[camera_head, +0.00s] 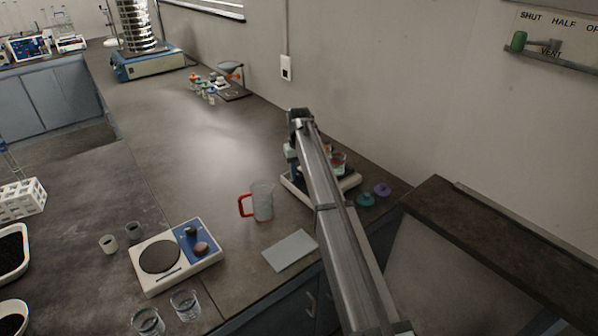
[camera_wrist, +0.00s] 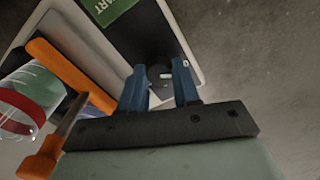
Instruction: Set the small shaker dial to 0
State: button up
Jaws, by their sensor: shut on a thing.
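The small shaker (camera_head: 350,181) has a white base and stands near the wall, partly hidden behind my arm in the head view. In the wrist view its light casing (camera_wrist: 190,22) carries a dark panel with a green label, cut off at the top edge. A small dark dial (camera_wrist: 158,73) with a pale mark sits at the panel's near end. My gripper (camera_wrist: 160,68) has its two blue fingers on either side of the dial and is shut on it. The dial's numbers cannot be read.
An orange clamp bar (camera_wrist: 65,72) and a red-banded clear jar (camera_wrist: 22,115) are close on the left. A red-handled beaker (camera_head: 262,201), a grey pad (camera_head: 290,250), and teal (camera_head: 365,199) and purple (camera_head: 382,189) lids lie nearby. The counter's middle is clear.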

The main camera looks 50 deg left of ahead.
aim_at(299, 174)
jog(key=o, duration=1.1)
jog(key=shift+c, duration=0.2)
notch_tip(299, 174, up, 14)
jog(key=shift+f, duration=0.1)
dwell(0.4)
